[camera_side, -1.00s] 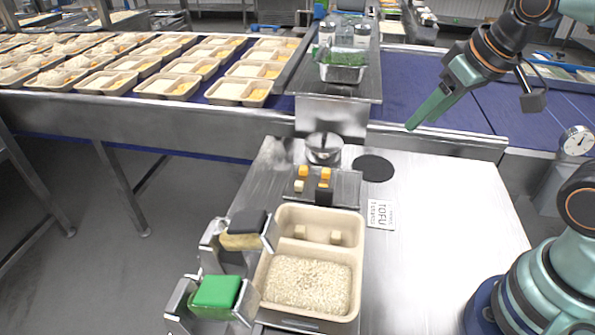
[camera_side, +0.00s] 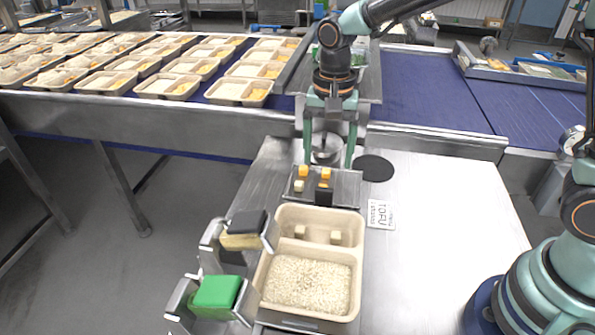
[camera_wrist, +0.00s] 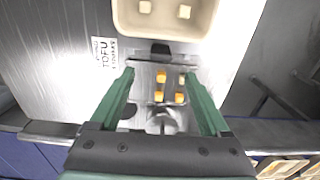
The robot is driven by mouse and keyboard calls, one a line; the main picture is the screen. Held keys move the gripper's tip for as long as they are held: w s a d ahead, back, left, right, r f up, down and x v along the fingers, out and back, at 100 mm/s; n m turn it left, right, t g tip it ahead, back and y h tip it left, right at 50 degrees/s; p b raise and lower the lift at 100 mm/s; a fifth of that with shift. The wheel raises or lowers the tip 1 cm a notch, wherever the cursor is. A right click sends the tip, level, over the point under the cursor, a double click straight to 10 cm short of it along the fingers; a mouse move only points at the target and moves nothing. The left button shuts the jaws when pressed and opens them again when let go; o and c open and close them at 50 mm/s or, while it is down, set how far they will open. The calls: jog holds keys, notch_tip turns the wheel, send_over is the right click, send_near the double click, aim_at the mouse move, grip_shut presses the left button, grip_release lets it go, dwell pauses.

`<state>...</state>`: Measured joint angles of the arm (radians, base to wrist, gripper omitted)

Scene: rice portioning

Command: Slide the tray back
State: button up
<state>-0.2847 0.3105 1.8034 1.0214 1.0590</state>
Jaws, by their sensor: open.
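A small dark metal tray (camera_side: 346,186) lies flat on the steel table, holding orange cubes and a pale cube (camera_side: 299,186). A black knob (camera_side: 323,196) stands at its near edge. The tray also shows in the wrist view (camera_wrist: 146,84), between my fingers as pictured, with the knob (camera_wrist: 160,48) just past the fingertips. My gripper (camera_side: 328,164) is open, pointing down over the far end of the tray, one finger to each side. It holds nothing. I cannot tell whether the fingertips touch anything.
A beige container (camera_side: 363,225) with rice and two pale cubes stands just in front of the tray. A metal cup (camera_side: 326,158) is behind it, partly between my fingers. A black disc (camera_side: 374,168) and TOFU card (camera_side: 380,214) lie right. Green-topped (camera_side: 216,292) and black-topped holders stand left.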

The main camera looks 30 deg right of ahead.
aim_at(323, 199)
notch_tip(323, 199, down, 12)
jog(key=shift+a+f, duration=0.1)
jog(key=shift+f, duration=0.1)
dwell(0.4)
jog(key=shift+c, duration=0.3)
grip_shut()
dwell(1.1)
